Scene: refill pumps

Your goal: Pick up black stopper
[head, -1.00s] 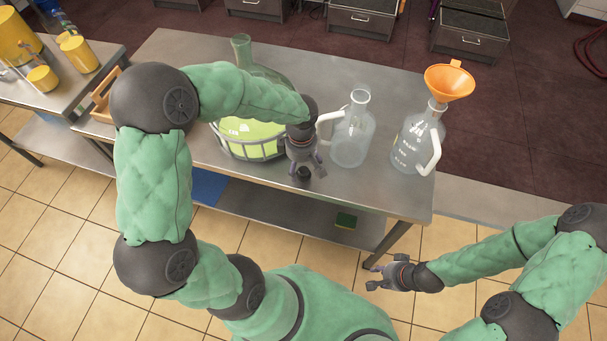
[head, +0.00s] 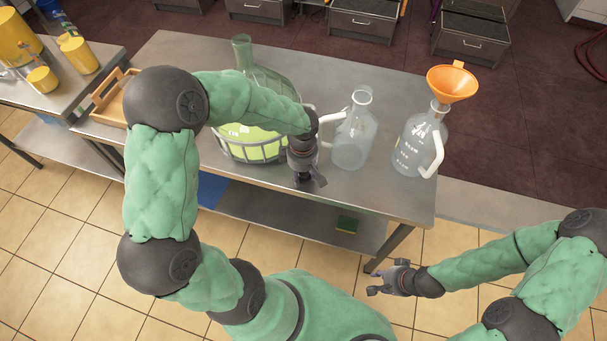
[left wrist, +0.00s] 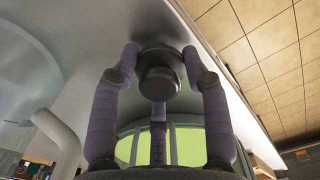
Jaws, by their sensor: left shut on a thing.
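The black stopper (left wrist: 160,75) shows in the left wrist view as a dark round knob between the fingers of my left gripper (left wrist: 160,70). The fingers are shut on it from both sides, with a third finger behind. In the head view my left gripper (head: 308,183) points down at the front edge of the steel table (head: 385,195), and its fingers hide the stopper. I cannot tell whether the stopper still touches the table. My right gripper (head: 386,281) is open and empty, in front of the table and below its top.
A caged demijohn with green liquid (head: 262,152) stands left of my left gripper. A clear handled jug (head: 352,145) stands close on its right. Another jug (head: 412,150) with an orange funnel (head: 452,82) stands further right. A wooden tray (head: 108,108) is at the left.

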